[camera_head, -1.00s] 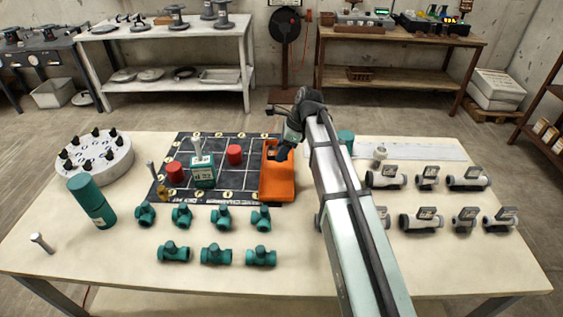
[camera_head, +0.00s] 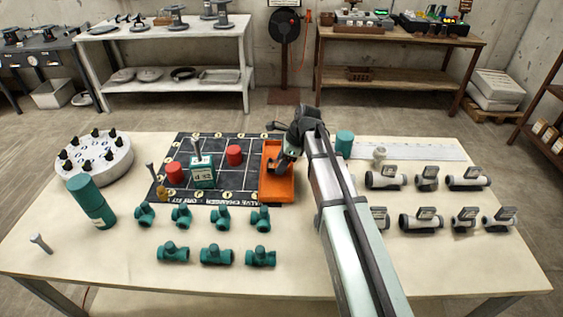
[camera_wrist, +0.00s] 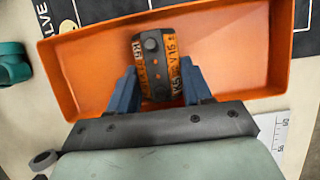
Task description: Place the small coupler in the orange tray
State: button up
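The orange tray (camera_head: 283,193) lies on the table beside the dark mat; it fills much of the wrist view (camera_wrist: 230,50). My gripper (camera_head: 283,161) points down into the tray area. In the wrist view its two blue fingers (camera_wrist: 158,66) flank a short dark piece with orange labels, which I take for the small coupler (camera_wrist: 151,45). The fingers look closed against its two sides. The coupler is over or inside the tray; whether it touches the floor I cannot tell. In the head view the coupler is mostly hidden by the gripper.
Teal fittings (camera_head: 217,254) stand in rows in front of the tray. Grey valves (camera_head: 420,221) are on the right. A teal cylinder (camera_head: 345,143) is behind my arm.

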jog(key=o, duration=0.4)
jog(key=shift+o, duration=0.2)
jog(key=v, duration=1.2)
jog(key=shift+r, duration=0.2)
